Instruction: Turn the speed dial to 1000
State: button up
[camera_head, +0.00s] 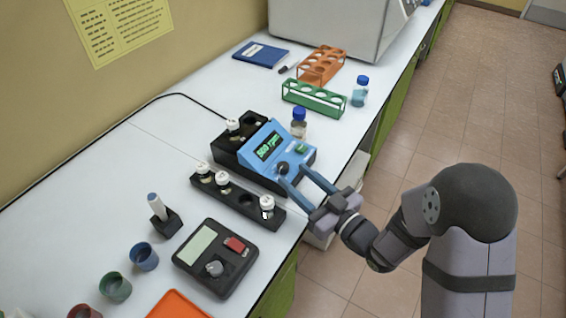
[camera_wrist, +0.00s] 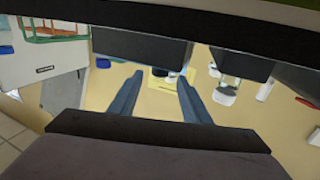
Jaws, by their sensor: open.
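A blue-fronted black device (camera_head: 262,150) stands on the bench in the head view. Its green display (camera_head: 269,146) shows an rpm reading, seemingly 500 or 560 rpm; the middle digit is hard to read. The black speed dial (camera_head: 283,168) is on the lower left of the blue panel, and a green button (camera_head: 301,149) is to its right. My gripper (camera_head: 293,175) is open, its two blue fingers pointing at the dial from the bench's front side. I cannot tell whether the fingertips touch the dial.
A black rack (camera_head: 235,199) with several white-capped vials stands in front of the device at left. A bottle with a blue cap (camera_head: 299,126) stands close behind it at right.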

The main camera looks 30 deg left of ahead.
aim_at(286, 170)
jog(key=shift+p+x, duration=0.7)
jog(key=shift+x, duration=2.3)
jog(key=c, duration=1)
jog(key=shift+c, duration=0.2)
jog(key=shift+s+m+t+b, duration=0.1)
jog(key=shift+m+t+b, duration=0.2)
jog(key=shift+t, duration=0.1)
jog(key=shift+m+t+h+b, duration=0.45)
jog(key=shift+m+t+h, duration=0.05)
jog(key=shift+t, duration=0.2)
jog(key=shift+m+t+h+b, duration=0.4)
jog(key=shift+m+t+h, duration=0.25)
jog(key=shift+t, duration=0.35)
jog(key=shift+r, duration=0.1)
